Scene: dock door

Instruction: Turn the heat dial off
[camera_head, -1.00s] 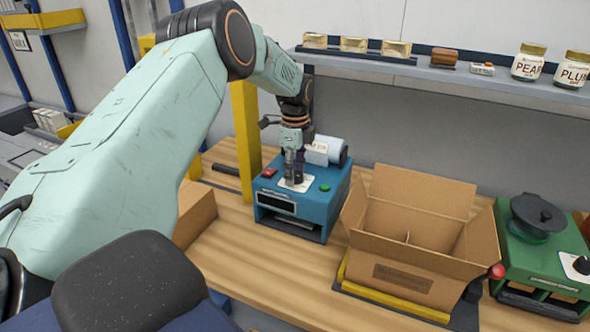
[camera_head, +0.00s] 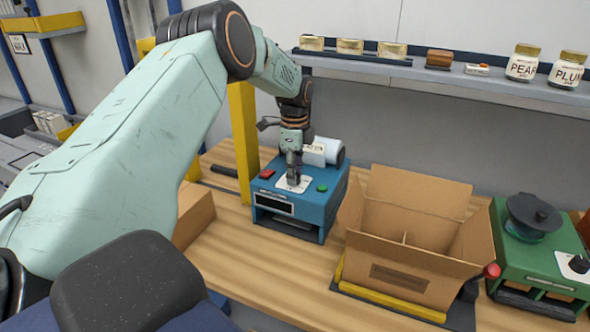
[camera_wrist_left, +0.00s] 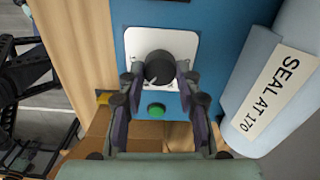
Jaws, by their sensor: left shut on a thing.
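The heat dial (camera_wrist_left: 160,68) is a black round knob on a white plate on top of the blue machine (camera_head: 327,203). A pale pointer mark shows on the knob, toward its lower left in the wrist view. My left gripper (camera_head: 293,181) comes down onto the dial from above. In the wrist view its two fingers are shut on the dial, one on each side. In the head view the gripper hides the dial, and part of the white plate (camera_head: 304,184) shows around it. My right gripper is not in view.
A red button (camera_head: 267,174) and a green button (camera_head: 322,188) flank the plate. A roll labelled "SEAL AT 170" (camera_wrist_left: 275,92) lies close beside the gripper. An open carton (camera_head: 400,276) and a green machine (camera_head: 510,258) stand to the right. A shelf (camera_head: 400,72) runs behind.

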